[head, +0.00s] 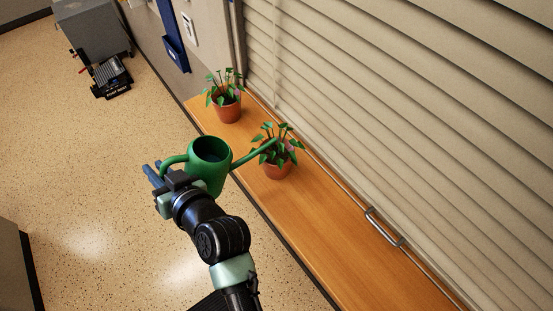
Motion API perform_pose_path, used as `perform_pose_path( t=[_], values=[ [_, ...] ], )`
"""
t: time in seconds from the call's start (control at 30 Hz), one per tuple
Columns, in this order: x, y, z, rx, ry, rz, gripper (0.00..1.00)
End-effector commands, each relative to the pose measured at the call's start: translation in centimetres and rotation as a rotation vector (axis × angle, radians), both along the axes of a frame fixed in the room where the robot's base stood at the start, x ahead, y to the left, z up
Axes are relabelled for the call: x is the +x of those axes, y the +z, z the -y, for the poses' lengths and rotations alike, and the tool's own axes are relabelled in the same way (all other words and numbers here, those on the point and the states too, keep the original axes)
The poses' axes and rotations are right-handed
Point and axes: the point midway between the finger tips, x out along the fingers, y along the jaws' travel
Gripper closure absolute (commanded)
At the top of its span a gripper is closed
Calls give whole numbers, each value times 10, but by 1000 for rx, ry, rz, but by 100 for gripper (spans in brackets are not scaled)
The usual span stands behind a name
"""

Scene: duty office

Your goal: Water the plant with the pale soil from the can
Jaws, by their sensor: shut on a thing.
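A green watering can (209,168) is held in the air at the left edge of the wooden ledge, with its spout (254,155) reaching right. My gripper (163,181) is shut on the can's handle at its left side. The spout's tip appears over the nearer potted plant (278,168), in a terracotta pot with green leaves. A second potted plant (226,103) in a like pot stands farther back on the ledge. Leaves hide the soil in both pots, so I cannot tell which is pale. No water stream is visible.
The wooden ledge (330,232) runs along slatted blinds (400,120) and is clear in front of the nearer plant. A metal handle (384,227) sits along its right side. A grey cabinet (92,25) and black device (110,78) stand at the far left. Speckled floor is open.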

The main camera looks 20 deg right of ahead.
Motion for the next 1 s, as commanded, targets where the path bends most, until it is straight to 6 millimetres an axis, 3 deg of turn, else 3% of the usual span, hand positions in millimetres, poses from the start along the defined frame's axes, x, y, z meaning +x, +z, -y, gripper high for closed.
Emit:
perform_pose_path(
  t=[1.0],
  values=[
    [1,12,1,40,0,-2,100]
  ],
)
